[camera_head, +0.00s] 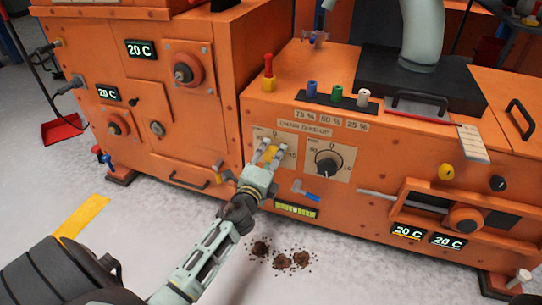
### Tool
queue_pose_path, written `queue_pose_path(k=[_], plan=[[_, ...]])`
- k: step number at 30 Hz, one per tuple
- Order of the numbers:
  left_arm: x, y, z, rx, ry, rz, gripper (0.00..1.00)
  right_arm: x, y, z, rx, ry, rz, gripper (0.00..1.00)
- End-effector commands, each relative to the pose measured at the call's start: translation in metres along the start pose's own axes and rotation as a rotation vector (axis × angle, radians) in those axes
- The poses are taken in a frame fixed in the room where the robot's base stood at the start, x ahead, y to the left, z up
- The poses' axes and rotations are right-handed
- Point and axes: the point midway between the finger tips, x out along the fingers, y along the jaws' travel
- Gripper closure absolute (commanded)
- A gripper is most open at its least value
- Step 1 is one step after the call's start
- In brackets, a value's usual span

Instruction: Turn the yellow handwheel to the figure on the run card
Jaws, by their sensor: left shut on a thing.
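The yellow handwheel (270,155) is on the front of the orange machine, on a pale dial plate. Only a small yellow patch of it shows between my fingers. My left gripper (272,148) reaches it from below and is shut on it. A "0" shows above the fingers and a "10" to their right; the wheel's pointer is hidden. A white card (474,143) with small print hangs at the right of the machine top; its figures are too small to read. My right gripper is not in view.
A black dial knob (328,163) sits just right of the handwheel, with a blue-handled lever (306,192) below. Dark spilled material (291,260) lies on the floor in front.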

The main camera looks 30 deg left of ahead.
Motion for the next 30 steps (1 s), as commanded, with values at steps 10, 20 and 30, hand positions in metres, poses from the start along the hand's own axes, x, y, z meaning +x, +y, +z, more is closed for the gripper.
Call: queue_pose_path(k=[10,20,30], plan=[[-0.001,0.007,0.003,0.001,-0.008,0.014,0.56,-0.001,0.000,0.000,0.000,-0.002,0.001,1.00],[-0.001,0.004,0.002,0.001,-0.004,0.007,0.44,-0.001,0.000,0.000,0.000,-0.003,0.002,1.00],[-0.026,0.004,0.001,0.001,-0.002,0.007,0.44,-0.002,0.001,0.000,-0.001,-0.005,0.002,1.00]])
